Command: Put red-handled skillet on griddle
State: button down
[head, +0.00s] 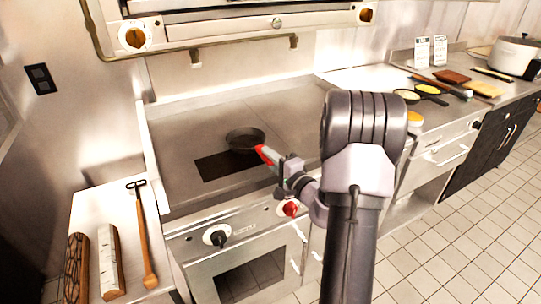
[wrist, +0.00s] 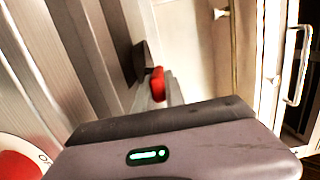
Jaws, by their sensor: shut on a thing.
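The red-handled skillet (head: 243,139) is a small dark round pan, over the steel griddle (head: 178,130) in the head view. Its red handle (head: 266,155) points toward the front right. My gripper (head: 279,165) is shut on the handle. In the wrist view the red handle (wrist: 157,82) sits at the jaws, and the dark pan shows beyond it, partly cut off by the gripper housing. I cannot tell whether the pan's base touches the griddle or hangs just above it.
A dark rectangle (head: 222,166) lies on the griddle in front of the pan. Red and black knobs (head: 217,237) line the front. The left counter holds two logs and a long wooden-handled tool (head: 143,230). The right counter carries small pans and a white pot (head: 511,56).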

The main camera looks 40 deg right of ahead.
jog(key=shift+a+r, duration=0.15)
jog(key=shift+a, duration=0.05)
jog(key=shift+w+a, duration=0.1)
jog(key=shift+a, duration=0.1)
jog(key=c, duration=1.8)
grip_release()
jog(key=shift+d+f, duration=0.1)
jog(key=shift+f, duration=0.1)
jog(key=o, duration=0.4)
jog(key=shift+r, duration=0.1)
